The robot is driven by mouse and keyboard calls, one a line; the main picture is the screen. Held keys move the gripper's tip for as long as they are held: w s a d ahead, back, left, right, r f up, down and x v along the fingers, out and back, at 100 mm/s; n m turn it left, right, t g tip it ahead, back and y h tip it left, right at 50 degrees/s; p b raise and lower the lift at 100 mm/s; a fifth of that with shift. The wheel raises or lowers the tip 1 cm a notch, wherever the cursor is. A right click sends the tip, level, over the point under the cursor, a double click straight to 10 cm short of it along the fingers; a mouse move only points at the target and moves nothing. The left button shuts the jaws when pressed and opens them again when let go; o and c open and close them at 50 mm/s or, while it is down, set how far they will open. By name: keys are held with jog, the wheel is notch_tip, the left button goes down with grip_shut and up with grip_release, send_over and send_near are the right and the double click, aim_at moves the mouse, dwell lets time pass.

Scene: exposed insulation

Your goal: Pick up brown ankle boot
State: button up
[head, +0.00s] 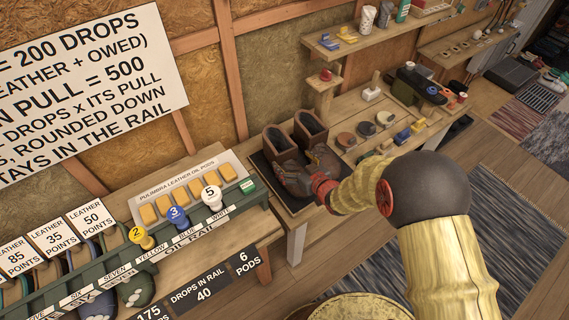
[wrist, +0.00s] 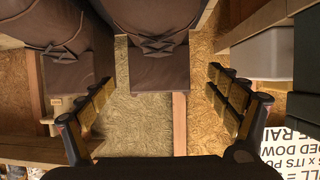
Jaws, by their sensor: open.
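A pair of brown ankle boots stands upright on a dark tray (head: 259,170) on the wooden bench: a left boot (head: 283,146) and a right boot (head: 310,128). Their lower fronts are partly hidden by my gripper (head: 322,187), which is right at them. In the wrist view my gripper (wrist: 160,85) is open, one finger on each side. One boot (wrist: 157,67) is at the top centre, in line with the gap between the fingers. The other boot (wrist: 72,82) is at the left, beyond the left finger. I cannot tell whether a finger touches either boot.
Left of the boots is a tray of oil pods (head: 190,196) and a green rail with coloured pegs (head: 177,217). To the right, round tins (head: 366,129) and small items fill the bench. A shelf (head: 345,45) hangs above. The floor rug (head: 480,220) is clear.

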aim_at(288, 156)
jog(key=b+x, duration=0.2)
jog(key=x, duration=0.4)
jog(key=shift+w, duration=0.25)
jog(key=shift+c, duration=0.7)
jog(key=c, duration=2)
jog(key=shift+c, duration=0.2)
